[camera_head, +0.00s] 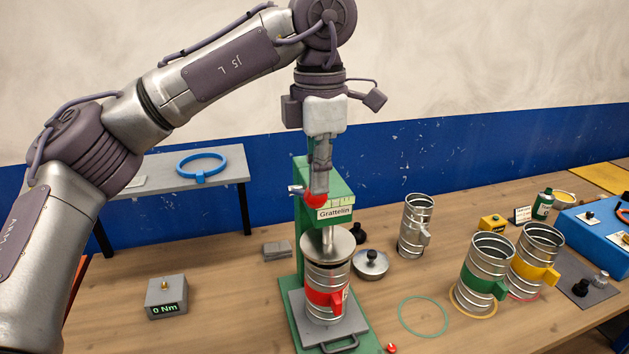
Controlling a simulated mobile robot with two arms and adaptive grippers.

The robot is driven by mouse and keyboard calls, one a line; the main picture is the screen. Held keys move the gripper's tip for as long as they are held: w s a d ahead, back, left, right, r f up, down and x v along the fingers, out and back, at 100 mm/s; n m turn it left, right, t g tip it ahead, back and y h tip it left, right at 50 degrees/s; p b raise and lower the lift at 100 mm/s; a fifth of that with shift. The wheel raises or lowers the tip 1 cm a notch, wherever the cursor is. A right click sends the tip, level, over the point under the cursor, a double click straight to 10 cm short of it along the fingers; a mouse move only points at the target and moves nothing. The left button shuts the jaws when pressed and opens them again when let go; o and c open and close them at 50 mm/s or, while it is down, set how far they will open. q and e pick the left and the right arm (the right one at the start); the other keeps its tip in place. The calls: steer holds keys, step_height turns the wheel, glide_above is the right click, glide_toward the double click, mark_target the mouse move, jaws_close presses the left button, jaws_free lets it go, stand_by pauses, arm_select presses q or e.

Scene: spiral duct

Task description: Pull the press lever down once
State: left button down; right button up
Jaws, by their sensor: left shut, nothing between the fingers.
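A green press labelled "Grattelin" (310,238) stands on the wooden table at the middle. A red knob (316,200) shows at its top; it looks like the end of the press lever, whose rod is mostly hidden. My left gripper (318,188) points down from above, its fingers shut, right at the red knob; I cannot tell whether they touch it. Under the press ram, a metal spiral duct with a red clamp (325,285) stands upright on the press base. A round metal plate (328,245) sits on top of the duct. My right gripper is not in view.
A grey box reading "0 Nm" (166,296) stands left of the press. A plain duct (415,226), a lidded round part (370,264) and a green ring (422,316) lie to the right. Green-clamped (487,272) and yellow-clamped (535,256) ducts stand farther right. A blue box (600,230) is at the right edge.

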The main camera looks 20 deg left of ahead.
arm_select(q)
steer(key=shift+w+a+r+p, duration=0.1)
steer(key=shift+w+r+p, duration=0.05)
steer(key=shift+r+p, duration=0.4)
steer(key=shift+w+a+r+p, duration=0.2)
steer(key=shift+r+p, duration=0.2)
steer(key=shift+r, duration=0.2)
steer(key=shift+w+a+r+p, duration=0.1)
steer(key=shift+w+r+p, duration=0.05)
steer(key=shift+r+p, duration=0.4)
step_height(320, 180, up, 2)
steer(key=shift+w+p, duration=0.15)
steer(key=shift+p, duration=0.8)
steer(key=shift+w+a+r+p, duration=0.15)
steer(key=shift+r+p, duration=0.3)
steer(key=shift+r, duration=0.5)
